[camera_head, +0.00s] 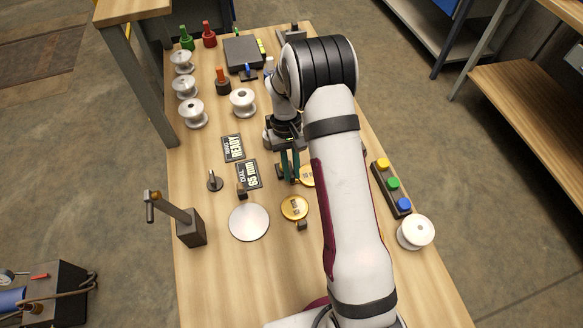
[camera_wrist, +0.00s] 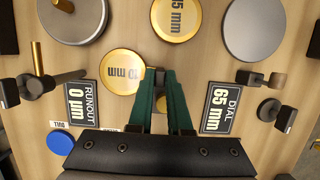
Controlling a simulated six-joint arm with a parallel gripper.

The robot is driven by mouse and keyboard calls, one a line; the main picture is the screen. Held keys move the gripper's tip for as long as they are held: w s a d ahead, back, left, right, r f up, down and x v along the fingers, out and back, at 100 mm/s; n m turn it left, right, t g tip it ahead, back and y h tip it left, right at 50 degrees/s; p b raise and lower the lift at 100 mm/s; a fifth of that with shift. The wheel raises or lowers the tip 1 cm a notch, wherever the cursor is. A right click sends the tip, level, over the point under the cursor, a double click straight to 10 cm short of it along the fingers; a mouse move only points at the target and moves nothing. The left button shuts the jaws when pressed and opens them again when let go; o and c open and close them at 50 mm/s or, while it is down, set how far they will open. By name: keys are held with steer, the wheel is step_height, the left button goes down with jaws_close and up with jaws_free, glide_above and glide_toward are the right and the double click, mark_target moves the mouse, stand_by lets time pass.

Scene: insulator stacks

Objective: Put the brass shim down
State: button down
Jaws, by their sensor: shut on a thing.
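A round brass shim (camera_wrist: 122,72) marked 10 mm lies beside my fingertips in the wrist view. My gripper (camera_wrist: 156,74) has green fingers shut on a small dark part at its edge. In the head view the shim (camera_head: 308,176) is partly hidden behind my arm, with my gripper (camera_head: 290,179) at its left edge. I cannot tell whether the shim touches the table. A second brass disc marked 35 mm (camera_wrist: 176,17) lies apart from it; it also shows in the head view (camera_head: 294,207).
A silver disc (camera_head: 249,222) lies left of the second brass disc. Black plates, DIAL 65 mm (camera_wrist: 221,106) and RUNOUT (camera_wrist: 84,108), flank my fingers. A post with an arm (camera_head: 187,222) stands at the left edge. A button box (camera_head: 391,187) and white spool (camera_head: 415,232) are right.

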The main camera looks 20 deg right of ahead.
steer(key=c, duration=0.8)
jaws_free()
steer(key=shift+f, duration=0.1)
steer(key=shift+c, duration=0.2)
steer(key=v, duration=1.2)
steer(key=s+a+r+m+t, duration=0.1)
steer(key=s+a+r, duration=0.1)
steer(key=s+r, duration=0.3)
steer(key=s+a+r+m+t+y, duration=0.1)
steer(key=s+r, duration=0.5)
steer(key=s, duration=0.8)
steer(key=shift+s+a+m, duration=0.2)
steer(key=shift+a+m, duration=0.3)
steer(key=shift+m, duration=0.3)
steer(key=shift+o, duration=0.4)
steer(key=s+a+f+m+t, duration=0.1)
steer(key=s+f+m, duration=0.1)
steer(key=s, duration=0.7)
steer(key=shift+s+a+f+y, duration=0.25)
steer(key=shift+s+a+y, duration=0.05)
steer(key=shift+s+y, duration=0.1)
